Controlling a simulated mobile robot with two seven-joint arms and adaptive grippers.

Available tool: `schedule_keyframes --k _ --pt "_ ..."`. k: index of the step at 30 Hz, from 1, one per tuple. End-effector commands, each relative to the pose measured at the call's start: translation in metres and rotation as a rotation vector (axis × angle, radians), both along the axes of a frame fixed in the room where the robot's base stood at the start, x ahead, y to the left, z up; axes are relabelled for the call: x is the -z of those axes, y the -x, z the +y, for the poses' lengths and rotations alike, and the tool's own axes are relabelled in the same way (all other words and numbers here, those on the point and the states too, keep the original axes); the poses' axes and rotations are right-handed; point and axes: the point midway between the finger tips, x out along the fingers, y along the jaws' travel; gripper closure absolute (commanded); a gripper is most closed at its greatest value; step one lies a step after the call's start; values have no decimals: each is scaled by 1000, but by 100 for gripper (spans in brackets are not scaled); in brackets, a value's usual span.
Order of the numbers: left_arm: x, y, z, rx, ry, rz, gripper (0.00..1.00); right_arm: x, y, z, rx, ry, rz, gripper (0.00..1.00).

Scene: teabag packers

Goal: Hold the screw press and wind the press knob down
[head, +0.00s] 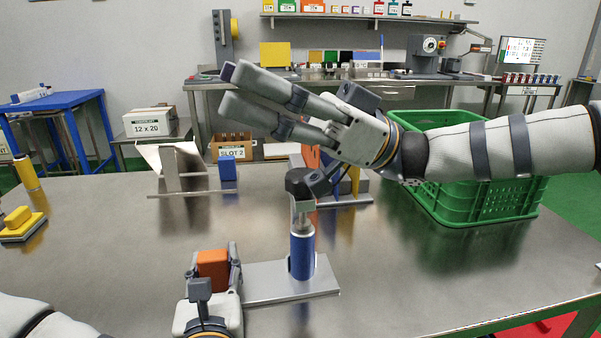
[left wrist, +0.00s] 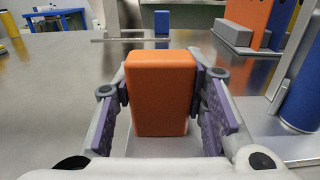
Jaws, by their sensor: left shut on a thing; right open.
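The screw press stands near the front middle of the steel table. Its flat silver base plate (head: 285,285) carries a blue cylinder (head: 303,252), which also shows at the right of the left wrist view (left wrist: 302,95). The dark press knob (head: 299,183) tops the silver post above it. An orange block (left wrist: 160,92) is at the left end of the plate. My left gripper (head: 213,264) is shut on this block, with a purple-padded finger at each side. My right gripper (head: 229,89) is open and empty, above and beyond the knob, fingers pointing left. It appears apart from the knob.
A green crate (head: 470,207) stands at the right under my right arm. A metal stand (head: 176,170) with a blue block (head: 227,169) is behind left. An orange and blue rack (left wrist: 236,35) stands behind the press. A yellow block on a pad (head: 22,226) lies far left.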

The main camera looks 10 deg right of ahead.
Motion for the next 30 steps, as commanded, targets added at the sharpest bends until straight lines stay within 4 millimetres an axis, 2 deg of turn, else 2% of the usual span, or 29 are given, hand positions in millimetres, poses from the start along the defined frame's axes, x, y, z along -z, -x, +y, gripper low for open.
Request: schedule_keyframes --k 1,3,6,9,11,14,24,30 --pt "1 0 0 1 1 2 100 24 -16 -33 116 112 -8 38" --pt "1 0 0 1 1 2 100 60 -34 -77 257 247 7 38" --pt "1 0 0 1 0 2 100 102 -46 -129 403 371 46 38" --pt "1 0 0 1 0 2 100 128 -48 -160 483 434 80 38" --pt "1 0 0 1 0 2 100 137 -49 -168 506 452 93 38" --pt "1 0 0 1 -1 2 100 142 -52 -163 516 464 100 38" --pt "1 0 0 0 -1 2 100 143 -81 -86 514 463 102 38" --pt "1 0 1 -1 -1 2 100 142 -91 -63 516 462 100 38"
